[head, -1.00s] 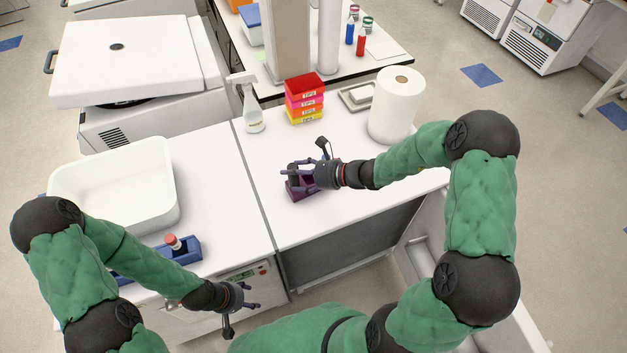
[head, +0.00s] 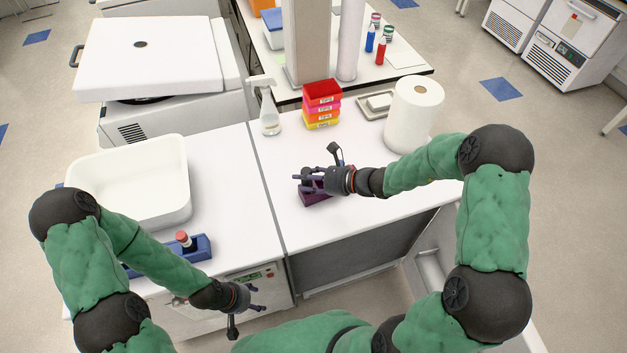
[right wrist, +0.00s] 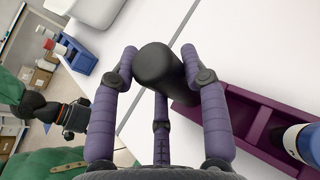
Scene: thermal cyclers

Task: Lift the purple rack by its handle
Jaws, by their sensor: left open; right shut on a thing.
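The purple rack (head: 316,199) is at the middle of the right-hand white bench, partly hidden under my right gripper (head: 312,182). In the right wrist view the purple rack (right wrist: 250,118) runs to the lower right and holds a dark bottle (right wrist: 306,145) with a white and blue side. My right gripper (right wrist: 163,85) is shut on the black cylindrical handle (right wrist: 163,65). I cannot tell whether the rack touches the bench. My left gripper (head: 252,298) is open and empty, in front of the left bench and away from the rack.
A blue rack (head: 199,247) with a red-capped vial and a white tub (head: 178,205) are on the left bench. Stacked colored tip boxes (head: 322,105), a spray bottle (head: 268,112) and a paper roll (head: 414,115) stand behind the purple rack. Bench around it is clear.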

